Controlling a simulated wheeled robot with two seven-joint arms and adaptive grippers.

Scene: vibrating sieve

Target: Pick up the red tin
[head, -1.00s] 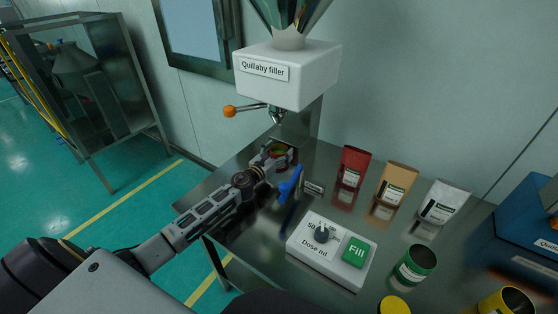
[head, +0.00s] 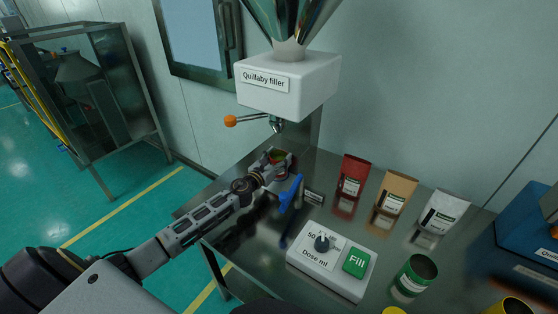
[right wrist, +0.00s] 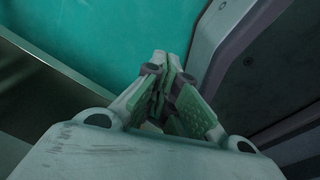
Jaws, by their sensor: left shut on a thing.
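The red tin (head: 279,155) is below the filler's nozzle at the back left of the metal table in the head view. It is open-topped, and its inside looks greenish. My left gripper (head: 273,164) is shut on it from the front left, and the fingers cover much of its side. I cannot tell if the tin touches the table. My right gripper (right wrist: 166,75) shows only in the right wrist view. Its fingers are close together with nothing seen between them.
The Quillaby filler (head: 288,84) overhangs the tin, with an orange-knobbed lever (head: 231,120). A blue object (head: 291,193) is right of my left gripper. The dose box (head: 328,262), red pouch (head: 354,177), tan pouch (head: 397,192), white pouch (head: 443,211) and green tin (head: 415,275) stand further right.

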